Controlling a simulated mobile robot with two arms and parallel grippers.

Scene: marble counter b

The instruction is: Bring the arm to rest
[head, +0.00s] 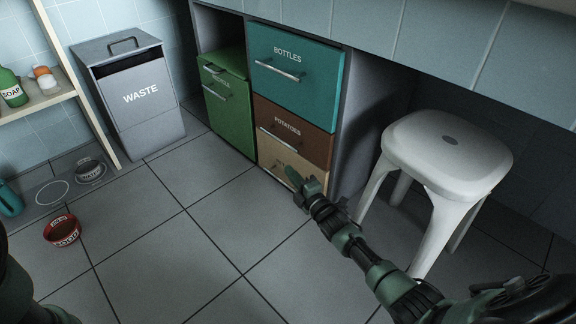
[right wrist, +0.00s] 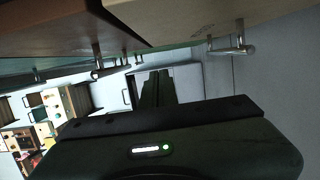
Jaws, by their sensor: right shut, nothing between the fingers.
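My right arm reaches in from the lower right of the head view. My right gripper (head: 294,178) is shut and empty, just in front of the bottom beige drawer (head: 272,150); I cannot tell whether it touches the drawer. The right wrist view shows the fingers (right wrist: 157,90) together, with drawer handles above them. My left gripper is not in view; only part of my left arm shows at the lower left of the head view.
A white stool (head: 447,150) stands right of my right arm. Teal (head: 310,75), brown (head: 310,143) and green (head: 228,118) drawers are at the back. A waste bin (head: 150,110) and a red bowl (head: 62,231) stand left. The middle floor is clear.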

